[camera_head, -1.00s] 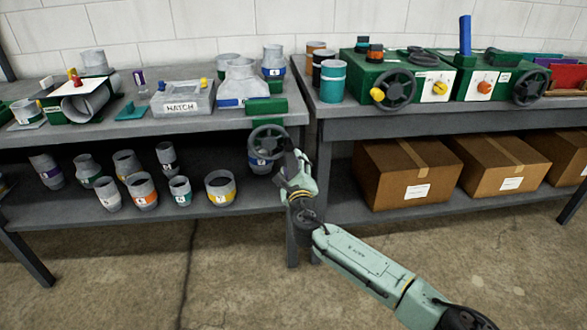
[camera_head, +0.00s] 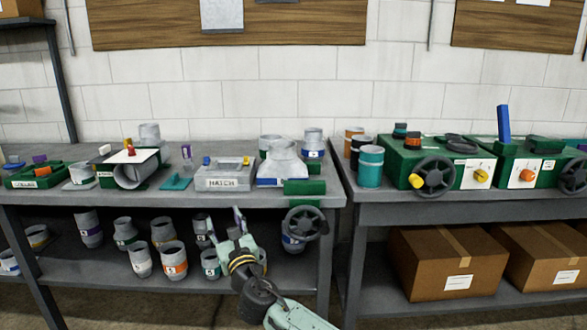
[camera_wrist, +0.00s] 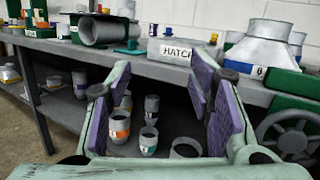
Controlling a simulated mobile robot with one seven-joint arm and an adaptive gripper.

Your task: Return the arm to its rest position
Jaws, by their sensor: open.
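My gripper (camera_head: 238,230) is in front of the left workbench's lower shelf, just below the bench top's front edge. In the wrist view my gripper (camera_wrist: 152,108) shows its two purple-padded fingers spread apart, with nothing between them. Beyond the fingers are grey duct collars with coloured bands on the shelf, among them an orange-banded collar (camera_wrist: 120,126). My arm reaches up from the bottom of the head view.
The left bench top (camera_head: 330,198) holds a HATCH box (camera_head: 222,178) and a grey duct fitting (camera_head: 282,166). The right bench carries green control boxes (camera_head: 402,160), with cardboard boxes (camera_head: 447,264) beneath. Open floor shows at the lower left of the wrist view.

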